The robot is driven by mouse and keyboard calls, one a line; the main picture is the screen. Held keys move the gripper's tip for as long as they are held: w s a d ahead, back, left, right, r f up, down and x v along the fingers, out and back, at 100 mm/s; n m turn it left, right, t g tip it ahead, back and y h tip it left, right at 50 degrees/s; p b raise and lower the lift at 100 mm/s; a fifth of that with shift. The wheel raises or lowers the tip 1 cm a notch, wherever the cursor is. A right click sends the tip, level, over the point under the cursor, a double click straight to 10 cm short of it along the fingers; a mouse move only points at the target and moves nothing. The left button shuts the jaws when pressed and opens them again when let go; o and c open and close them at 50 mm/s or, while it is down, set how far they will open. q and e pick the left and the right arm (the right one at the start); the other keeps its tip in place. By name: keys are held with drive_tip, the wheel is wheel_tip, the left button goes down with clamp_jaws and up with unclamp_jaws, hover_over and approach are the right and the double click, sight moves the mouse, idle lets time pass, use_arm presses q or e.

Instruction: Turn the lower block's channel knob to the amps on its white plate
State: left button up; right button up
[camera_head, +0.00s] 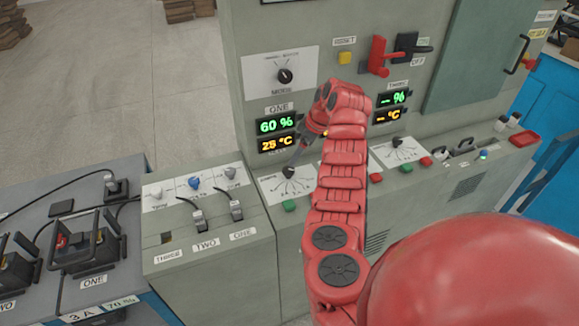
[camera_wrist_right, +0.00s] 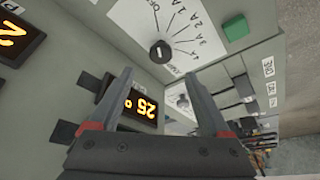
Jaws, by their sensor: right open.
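The channel ONE knob (camera_head: 288,172) is black, on a white dial plate with a fan of lines. In the right wrist view the knob (camera_wrist_right: 161,52) lies just beyond my open fingertips, on a plate marked OFF and several amp values. My right gripper (camera_head: 301,150) is open above that knob, with nothing between its fingers (camera_wrist_right: 156,76). A dark battery block (camera_head: 88,250) labelled ONE stands at the left, with a white plate (camera_head: 98,309) reading about "3 A 70 %" on the front edge below it. Another block (camera_head: 14,270) labelled TWO is cut off at the left edge.
A second dial knob (camera_head: 397,142) sits farther right on the ledge. Green button (camera_head: 289,206) and red buttons lie nearby. Displays (camera_head: 275,125) read 60 % and 25 °C. Plugs (camera_head: 198,218) with cables stand on the left console. My red arm hides part of the panel.

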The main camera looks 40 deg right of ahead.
sight(288, 169)
drive_tip(key=p+x, duration=0.1)
drive_tip(key=x, duration=0.6)
drive_tip(key=shift+a+f+p, duration=0.1)
drive_tip(key=shift+f+p, duration=0.2)
drive_tip(key=shift+f, duration=0.15)
clamp_jaws()
